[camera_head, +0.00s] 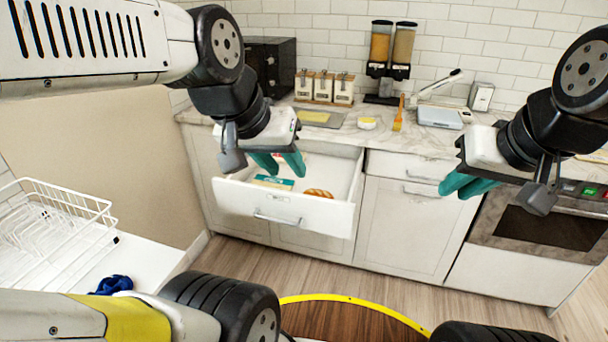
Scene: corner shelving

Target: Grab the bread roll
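The bread roll (318,193) is small, orange-brown with pale stripes. It lies in the open white drawer (285,212), towards the right of its front part. My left gripper (279,165) hangs above the drawer's back left part, with its teal fingers apart and nothing between them. The roll is to the right of and below these fingers. My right gripper (466,186) is in front of the cabinet to the right of the drawer. Its teal fingers overlap in this view, so I cannot see whether there is a gap between them.
A teal and tan packet (272,182) lies in the drawer left of the roll. The counter (348,138) above holds canisters, dispensers and a scale (439,117). An oven (549,225) stands at right. A white wire rack (50,235) stands at left.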

